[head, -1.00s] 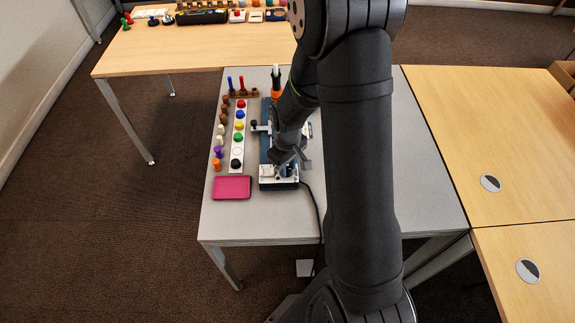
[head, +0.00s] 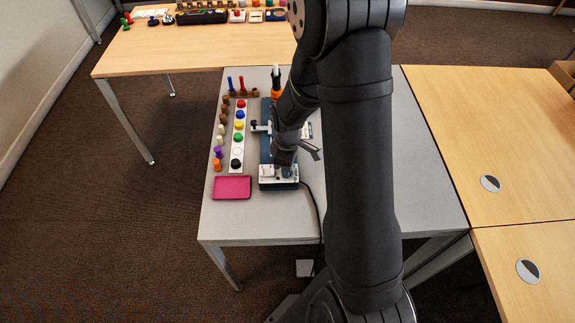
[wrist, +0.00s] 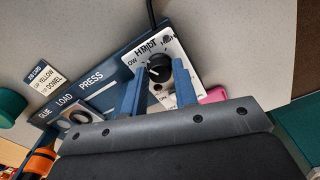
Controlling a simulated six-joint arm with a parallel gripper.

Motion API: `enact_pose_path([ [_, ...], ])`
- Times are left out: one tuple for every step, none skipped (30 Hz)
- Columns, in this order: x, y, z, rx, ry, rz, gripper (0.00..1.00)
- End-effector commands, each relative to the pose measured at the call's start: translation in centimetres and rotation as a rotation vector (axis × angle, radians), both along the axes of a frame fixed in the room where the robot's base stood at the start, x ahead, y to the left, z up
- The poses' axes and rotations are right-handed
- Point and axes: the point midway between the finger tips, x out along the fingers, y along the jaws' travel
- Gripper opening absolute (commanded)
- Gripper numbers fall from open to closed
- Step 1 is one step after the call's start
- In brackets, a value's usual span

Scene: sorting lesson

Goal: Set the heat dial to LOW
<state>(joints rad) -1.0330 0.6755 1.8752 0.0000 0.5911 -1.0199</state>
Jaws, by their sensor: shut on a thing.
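The heat dial (wrist: 158,68) is a round black knob on a white panel (wrist: 164,45) in the wrist view. The panel has a scale and printed words around the knob; the LOW word at its left is partly covered. A small pale mark shows on the knob, too small to read its direction surely. My gripper (wrist: 160,67) has its two blue fingers on either side of the knob, shut on it. In the head view my gripper (head: 285,168) is over the white-topped control box (head: 266,184), and the dial is hidden there.
A blue board labelled PRESS, LOAD and GLUE (wrist: 92,84) adjoins the panel. A pink tray (head: 232,188) lies left of the box. A strip of coloured pieces (head: 239,126) stands left of the board. A black cable (head: 315,210) runs off the table front.

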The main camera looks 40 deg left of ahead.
Motion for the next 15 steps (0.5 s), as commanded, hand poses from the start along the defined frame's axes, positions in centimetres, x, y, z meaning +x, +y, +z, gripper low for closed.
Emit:
enact_pose_path([
  [0.02, 0.05, 0.05, 0.001, 0.0, 0.001, 0.04],
  [0.03, 0.05, 0.05, 0.001, 0.0, 0.001, 0.04],
  [0.03, 0.05, 0.05, 0.001, 0.0, 0.001, 0.04],
  [0.03, 0.05, 0.05, 0.001, 0.0, 0.001, 0.04],
  [0.03, 0.05, 0.05, 0.001, 0.0, 0.001, 0.04],
  [0.03, 0.05, 0.05, 0.001, 0.0, 0.0, 0.04],
  [0.03, 0.05, 0.05, 0.001, 0.0, 0.0, 0.04],
  [0.03, 0.05, 0.05, 0.001, 0.0, 0.0, 0.04],
  [0.03, 0.05, 0.06, 0.001, 0.0, 0.0, 0.04],
  [0.03, 0.05, 0.06, 0.001, 0.0, 0.0, 0.32],
  [0.03, 0.05, 0.05, 0.001, 0.0, 0.0, 0.35],
  [0.02, 0.05, 0.05, 0.001, 0.0, 0.0, 0.35],
  [0.02, 0.05, 0.04, 0.001, 0.0, 0.0, 0.35],
  [0.03, 0.04, 0.04, 0.001, 0.0, 0.0, 0.35],
  [0.02, 0.03, 0.04, 0.001, 0.0, 0.0, 0.35],
])
